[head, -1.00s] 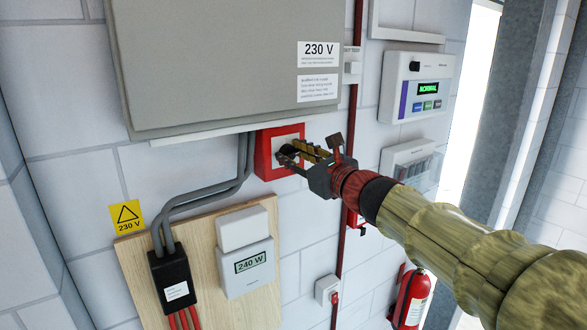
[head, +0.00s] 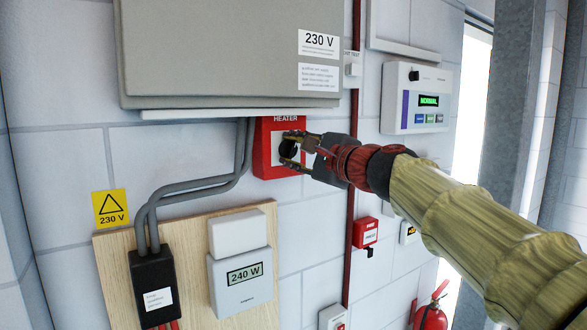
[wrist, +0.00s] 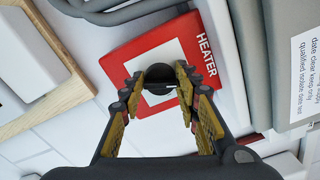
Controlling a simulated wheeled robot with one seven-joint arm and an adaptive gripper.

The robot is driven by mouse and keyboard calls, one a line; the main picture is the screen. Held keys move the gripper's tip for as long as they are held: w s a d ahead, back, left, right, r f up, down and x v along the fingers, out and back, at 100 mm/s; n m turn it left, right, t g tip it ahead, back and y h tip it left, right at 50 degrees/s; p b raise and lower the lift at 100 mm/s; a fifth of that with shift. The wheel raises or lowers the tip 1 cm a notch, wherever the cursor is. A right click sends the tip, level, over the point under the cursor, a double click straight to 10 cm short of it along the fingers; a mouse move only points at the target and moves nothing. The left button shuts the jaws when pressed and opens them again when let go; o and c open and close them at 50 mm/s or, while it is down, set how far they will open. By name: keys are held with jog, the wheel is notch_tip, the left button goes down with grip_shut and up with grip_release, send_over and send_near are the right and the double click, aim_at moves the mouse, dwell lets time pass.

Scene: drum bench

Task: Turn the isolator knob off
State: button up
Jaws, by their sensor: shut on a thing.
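The isolator is a red square plate marked HEATER (head: 264,160) on the white block wall, with a white panel and a round black knob (head: 287,151) in its middle. In the wrist view, the red plate (wrist: 118,72) lies straight ahead and the black knob (wrist: 159,73) sits between my fingertips. My gripper (head: 291,150) is shut on the knob, with one finger on each side. The fingers hide part of the knob and part of the white panel, so I cannot tell the knob's exact setting.
A grey cabinet marked 230 V (head: 230,50) hangs just above the isolator. Grey cables (head: 200,192) run down beside it at left. A wooden board (head: 193,235) holds a meter reading 240 W (head: 241,280). A red pipe (head: 353,205) and a NORMAL panel (head: 417,97) are at right.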

jog(key=shift+f+n+b, duration=0.15)
jog(key=shift+n+b, duration=1.8)
jog(key=shift+n, duration=0.05)
jog(key=o, duration=1)
jog(key=shift+o, duration=0.7)
jog(key=shift+s, duration=0.1)
jog(key=v, duration=1.1)
jog(key=shift+s+d, duration=0.25)
jog(key=shift+s, duration=0.05)
